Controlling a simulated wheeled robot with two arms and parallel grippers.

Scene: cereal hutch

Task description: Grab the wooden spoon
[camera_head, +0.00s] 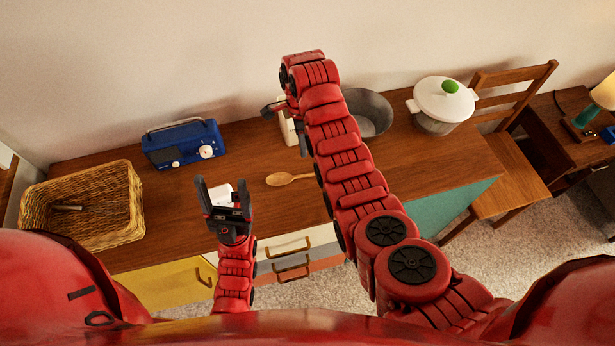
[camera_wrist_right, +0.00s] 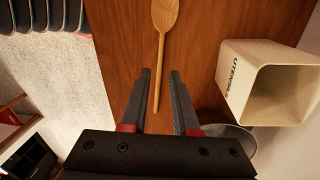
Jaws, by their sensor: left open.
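The wooden spoon (camera_head: 289,179) lies flat on the brown wooden counter, near its middle. In the right wrist view the spoon (camera_wrist_right: 164,22) points away from me, its handle end showing between the two fingers. My right gripper (camera_wrist_right: 160,72) is open, with gaps on both sides of the handle; whether the fingers are at the handle's height I cannot tell. In the head view my right arm reaches far over the counter, and its gripper (camera_head: 271,109) is partly hidden beside the utensil box. My left gripper (camera_head: 222,184) is open near the counter's front edge, with a white object (camera_head: 221,196) seen between its fingers.
A white box marked "UTENSILS" (camera_wrist_right: 236,85) stands close right of the spoon in the wrist view. A grey bowl (camera_head: 375,112) and a white pot (camera_head: 442,103) are at right. A blue radio (camera_head: 182,146) and wicker basket (camera_head: 134,190) are at left.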

